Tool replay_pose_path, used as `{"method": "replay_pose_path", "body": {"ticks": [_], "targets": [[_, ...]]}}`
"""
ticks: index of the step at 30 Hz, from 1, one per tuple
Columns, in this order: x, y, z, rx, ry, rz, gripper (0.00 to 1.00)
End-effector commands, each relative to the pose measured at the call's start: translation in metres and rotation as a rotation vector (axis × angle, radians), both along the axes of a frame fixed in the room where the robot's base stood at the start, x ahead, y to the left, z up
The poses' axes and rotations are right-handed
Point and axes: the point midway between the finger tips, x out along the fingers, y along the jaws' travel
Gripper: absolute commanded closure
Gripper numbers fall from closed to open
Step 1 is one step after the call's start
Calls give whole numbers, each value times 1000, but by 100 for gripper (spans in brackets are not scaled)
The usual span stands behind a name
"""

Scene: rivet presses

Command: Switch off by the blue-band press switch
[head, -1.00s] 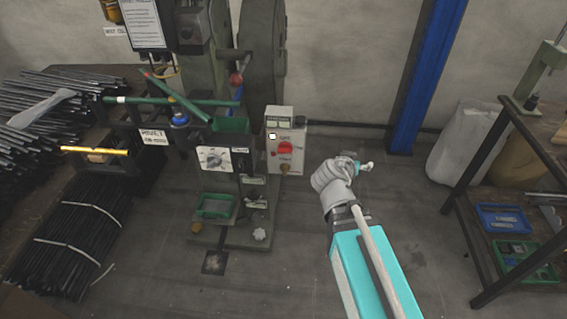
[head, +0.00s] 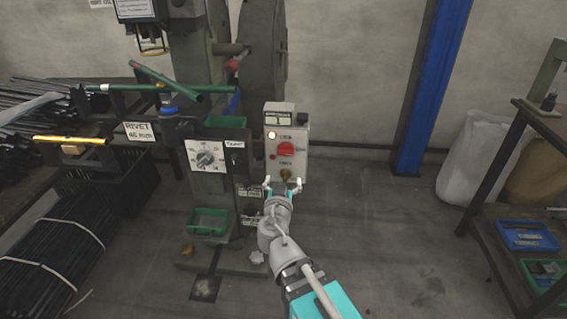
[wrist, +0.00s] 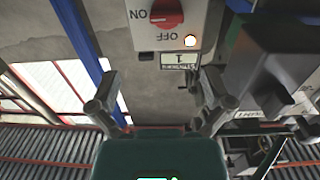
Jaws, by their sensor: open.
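The press switch is a red rotary knob (head: 286,149) on a pale grey box (head: 300,170) at the right side of the green press (head: 222,70). A lamp (head: 272,135) on the box glows. In the wrist view the box is upside down, with the knob (wrist: 167,13) at the top edge, ON and OFF lettering and the lit lamp (wrist: 190,40). The knob appears turned toward ON. My gripper (head: 282,184) is open and empty, in front of the box's lower part, below the knob. Its fingers (wrist: 158,95) are apart. No contact with the knob shows.
A blue ring (head: 168,111) sits on the press's left fixture. A timer-like dial panel (head: 207,157) is left of the box. A blue post (head: 428,85) and white sack (head: 468,165) stand right. The floor between is clear.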

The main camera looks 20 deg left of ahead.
Motion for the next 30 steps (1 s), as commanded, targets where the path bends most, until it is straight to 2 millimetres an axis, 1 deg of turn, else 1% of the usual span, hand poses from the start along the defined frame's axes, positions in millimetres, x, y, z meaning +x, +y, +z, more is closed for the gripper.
{"method": "replay_pose_path", "body": {"ticks": [1, 4, 17, 23, 30], "targets": [[-2, 4, -4, 1, -4, 10, 0], [-4, 7, -4, 4, -9, 21, 0], [-3, 7, -3, 4, -9, 21, 0], [5, 9, -3, 4, -9, 19, 0], [25, 14, -3, 4, -9, 19, 0]]}}
